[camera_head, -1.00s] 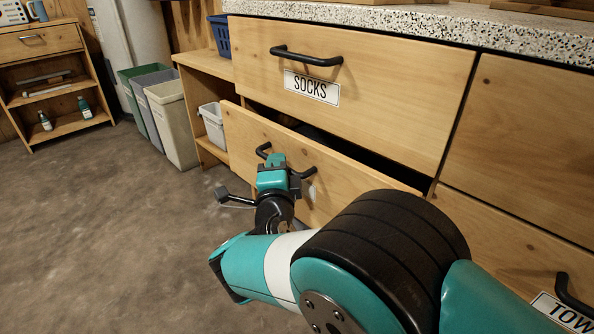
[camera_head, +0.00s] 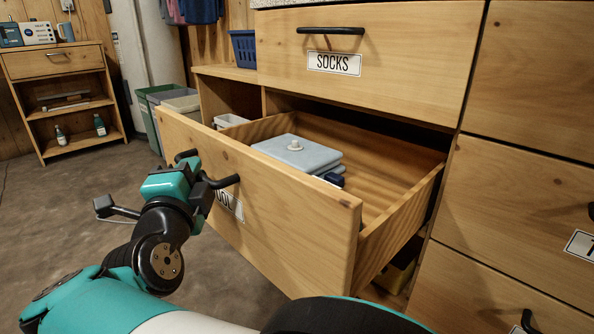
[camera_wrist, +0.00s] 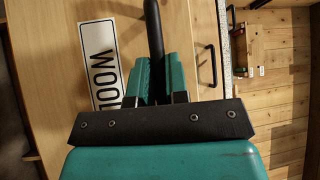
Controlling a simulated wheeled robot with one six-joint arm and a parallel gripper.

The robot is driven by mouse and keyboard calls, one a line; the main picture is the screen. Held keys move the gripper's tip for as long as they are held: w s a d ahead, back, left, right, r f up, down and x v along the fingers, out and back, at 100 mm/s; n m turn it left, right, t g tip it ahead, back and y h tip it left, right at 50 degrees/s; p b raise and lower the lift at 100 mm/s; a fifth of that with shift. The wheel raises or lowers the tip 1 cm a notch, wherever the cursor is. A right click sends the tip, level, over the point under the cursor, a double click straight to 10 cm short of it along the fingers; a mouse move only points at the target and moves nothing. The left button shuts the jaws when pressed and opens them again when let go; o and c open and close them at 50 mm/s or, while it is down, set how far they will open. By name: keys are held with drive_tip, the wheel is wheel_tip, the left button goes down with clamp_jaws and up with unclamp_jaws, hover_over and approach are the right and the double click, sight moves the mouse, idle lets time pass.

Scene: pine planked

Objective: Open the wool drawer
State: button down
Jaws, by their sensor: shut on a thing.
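The wool drawer (camera_head: 270,210) stands well pulled out below the socks drawer (camera_head: 400,65) in the head view. Its label, partly hidden by my arm, reads WOOL in the wrist view (camera_wrist: 102,65). My gripper (camera_head: 197,182) is at the drawer front, shut on the black bar handle (camera_head: 222,183). In the wrist view the handle (camera_wrist: 154,40) runs between my two teal fingers (camera_wrist: 158,82).
More drawers (camera_head: 510,210) stand to the right, shut. An open shelf with a blue basket (camera_head: 243,48) is behind at left, with bins (camera_head: 160,105) beside it. A small shelf unit (camera_head: 65,100) stands far left. The floor (camera_head: 60,215) at left is clear.

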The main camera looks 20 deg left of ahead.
drive_tip(key=shift+s+a, duration=0.25)
drive_tip(key=shift+s, duration=0.4)
drive_tip(key=shift+d, duration=0.1)
drive_tip(key=c, duration=1.1)
unclamp_jaws()
